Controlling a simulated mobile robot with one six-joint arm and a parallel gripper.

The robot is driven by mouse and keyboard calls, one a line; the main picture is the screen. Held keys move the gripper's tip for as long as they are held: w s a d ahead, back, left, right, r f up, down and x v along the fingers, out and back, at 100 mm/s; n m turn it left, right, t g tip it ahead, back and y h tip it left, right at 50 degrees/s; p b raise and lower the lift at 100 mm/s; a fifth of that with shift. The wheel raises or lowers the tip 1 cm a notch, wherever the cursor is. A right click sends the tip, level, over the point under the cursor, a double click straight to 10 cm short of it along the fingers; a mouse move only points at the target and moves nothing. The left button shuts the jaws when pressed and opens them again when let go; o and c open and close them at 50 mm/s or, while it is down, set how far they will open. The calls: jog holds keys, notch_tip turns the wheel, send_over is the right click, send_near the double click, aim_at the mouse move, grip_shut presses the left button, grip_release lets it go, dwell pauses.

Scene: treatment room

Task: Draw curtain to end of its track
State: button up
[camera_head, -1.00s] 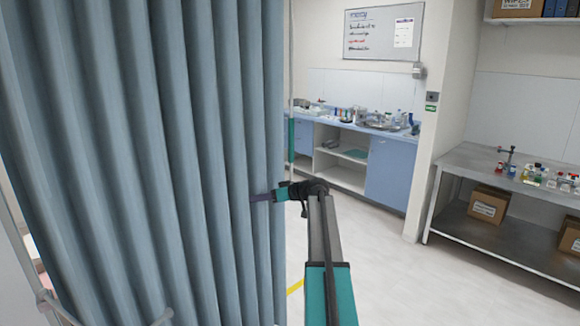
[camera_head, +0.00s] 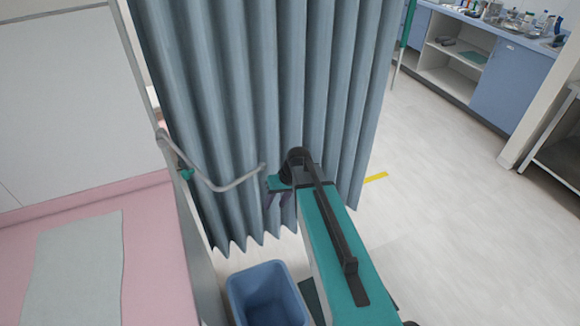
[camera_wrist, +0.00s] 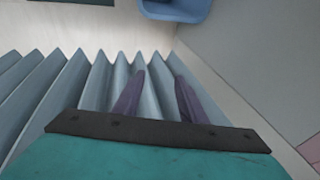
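The blue-grey pleated curtain (camera_head: 240,90) hangs across the middle of the head view, its free edge at the right. Its track is out of view. My gripper (camera_head: 278,200) is low in front of the curtain's lower part, left of the free edge. In the wrist view the two purple fingers of my gripper (camera_wrist: 160,78) stand apart, with curtain folds (camera_wrist: 62,95) behind and between them. No cloth is clearly pinched. I cannot tell whether a finger touches the curtain.
A pink couch (camera_head: 165,245) with a grey sheet and a bent metal rail (camera_head: 222,187) stand close at the left. Blue cabinets (camera_head: 508,85) are at the back right. The floor right of the curtain is clear.

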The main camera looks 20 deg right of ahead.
jog(key=s+a+f+g+h, duration=0.1)
jog(key=s+a+f+g, duration=0.1)
jog(key=s+f, duration=0.5)
jog(key=s+a+f+g+h, duration=0.1)
jog(key=s+f, duration=0.7)
jog(key=s, duration=0.9)
jog(key=s+a+f+g+h, duration=0.1)
jog(key=s+a+f+g, duration=0.2)
jog(key=s, duration=1)
notch_tip(320, 180, down, 5)
jog(key=shift+a+f+g, duration=0.15)
jog(key=shift+g, duration=0.85)
jog(key=shift+s, duration=0.1)
